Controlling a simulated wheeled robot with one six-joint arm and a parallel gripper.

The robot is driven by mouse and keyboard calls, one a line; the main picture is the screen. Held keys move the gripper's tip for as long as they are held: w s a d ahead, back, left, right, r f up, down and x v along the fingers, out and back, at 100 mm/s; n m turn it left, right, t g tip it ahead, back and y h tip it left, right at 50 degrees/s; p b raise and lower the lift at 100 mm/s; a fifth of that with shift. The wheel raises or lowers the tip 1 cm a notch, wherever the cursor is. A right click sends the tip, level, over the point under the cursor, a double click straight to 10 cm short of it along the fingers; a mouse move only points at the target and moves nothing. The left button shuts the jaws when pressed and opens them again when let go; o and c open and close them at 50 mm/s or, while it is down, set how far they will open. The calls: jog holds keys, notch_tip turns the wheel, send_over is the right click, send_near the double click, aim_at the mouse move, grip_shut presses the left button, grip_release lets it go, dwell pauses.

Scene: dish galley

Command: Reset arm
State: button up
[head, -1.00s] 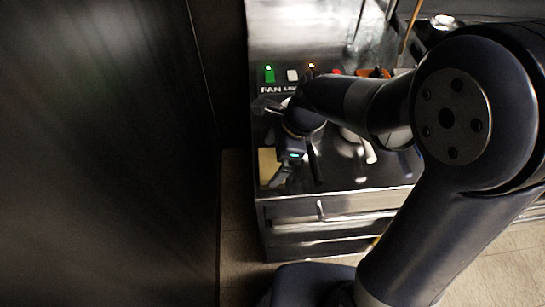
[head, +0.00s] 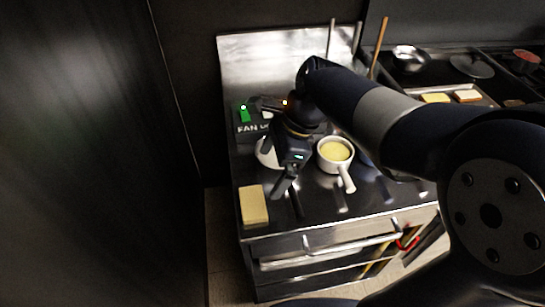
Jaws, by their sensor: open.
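My arm reaches in from the right of the head view and bends down over the steel counter (head: 355,205). My gripper (head: 283,190) points down and toward the front of the counter, left of centre. Its jaws are open and I see nothing held between them. A white handled bowl with yellow contents (head: 336,151) stands just right of my gripper. Another white dish (head: 266,153) is partly hidden behind the gripper. A yellow block or sponge (head: 253,205) lies at the counter's front left corner, left of the gripper.
A control box marked FAN (head: 250,124) with a green switch stands behind my gripper; the arm hides part of it. A dark wall panel (head: 90,150) fills the left. A tray with bread-like slices (head: 436,98) and a metal bowl (head: 408,58) are at the back right.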

aim_at(251, 202)
jog(key=x, duration=1.2)
jog(key=shift+s+f+b, duration=0.1)
jog(key=shift+f+b, duration=0.05)
jog(key=shift+b, duration=0.2)
jog(key=shift+r, duration=1.95)
